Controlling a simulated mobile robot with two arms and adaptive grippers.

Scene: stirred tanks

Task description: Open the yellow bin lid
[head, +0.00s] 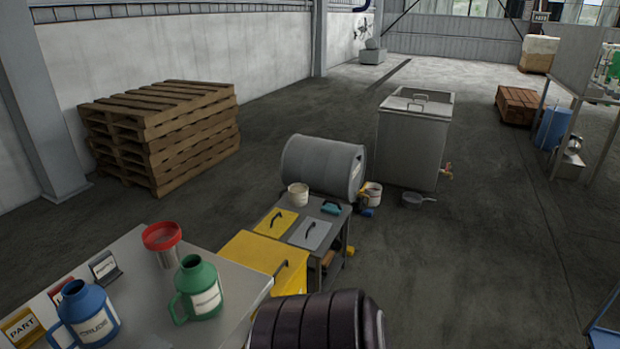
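The yellow bin (291,287) stands on the floor between the grey-topped table and a low cart. Its yellow lid (252,251) lies flat on top and looks closed. A dark handle (280,268) sits near the lid's right side. The lower part of the bin is hidden by the table and by a dark ribbed part, which seems to be mine, at the bottom edge. Neither of my grippers shows in the head view.
The cart (333,219) carries yellow (272,226) and grey (301,237) handled panels. A drum (315,162) lies behind it.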

